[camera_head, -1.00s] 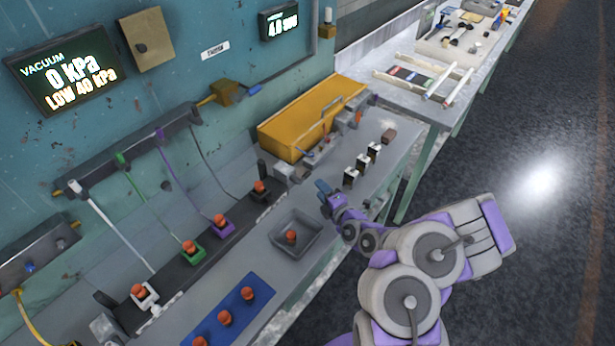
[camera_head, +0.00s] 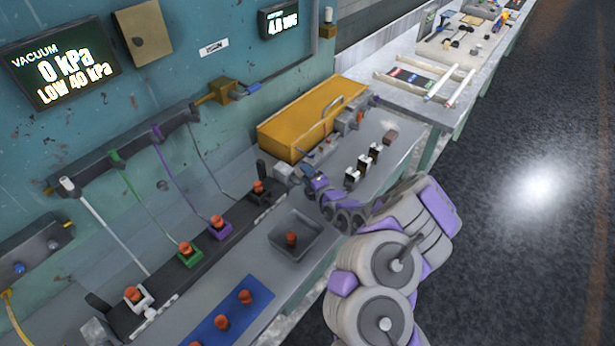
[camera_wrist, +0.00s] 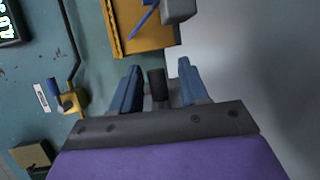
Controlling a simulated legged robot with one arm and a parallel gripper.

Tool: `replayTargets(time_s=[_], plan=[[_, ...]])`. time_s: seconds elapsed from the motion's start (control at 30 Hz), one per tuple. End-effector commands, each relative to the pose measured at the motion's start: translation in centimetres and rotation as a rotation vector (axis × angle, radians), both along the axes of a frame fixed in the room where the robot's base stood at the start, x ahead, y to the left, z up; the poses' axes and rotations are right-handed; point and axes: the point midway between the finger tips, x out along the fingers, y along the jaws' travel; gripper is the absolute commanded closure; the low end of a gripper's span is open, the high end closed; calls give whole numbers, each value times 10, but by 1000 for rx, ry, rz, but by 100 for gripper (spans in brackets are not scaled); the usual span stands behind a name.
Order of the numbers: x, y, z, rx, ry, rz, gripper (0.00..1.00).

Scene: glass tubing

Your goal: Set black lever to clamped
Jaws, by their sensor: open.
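The black lever (camera_head: 262,168) stands upright at the far end of the clamp rail, beside the black block (camera_head: 257,195) with its orange-topped plug. My gripper (camera_head: 305,171) is just to the right of the lever in the head view, apart from it. In the wrist view my gripper (camera_wrist: 158,80) is open, with blue fingers spread. A dark upright piece, which looks like the black lever (camera_wrist: 157,85), shows between the fingers. I cannot tell whether either finger touches it.
A yellow case (camera_head: 310,118) stands behind the gripper. A grey tray (camera_head: 297,236) with an orange-topped plug lies nearer. Purple (camera_head: 218,228) and green (camera_head: 188,254) blocks sit along the rail. A blue mat (camera_head: 231,318) holds several plugs. Small black-and-white parts (camera_head: 363,163) stand to the right.

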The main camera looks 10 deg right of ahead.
Motion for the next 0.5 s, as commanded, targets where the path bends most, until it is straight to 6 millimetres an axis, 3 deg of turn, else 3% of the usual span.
replayTargets(time_s=[0.3,0.5], plan=[[2,0,0,-1,-1,-1,56],[2,0,0,-1,-1,-1,75]])
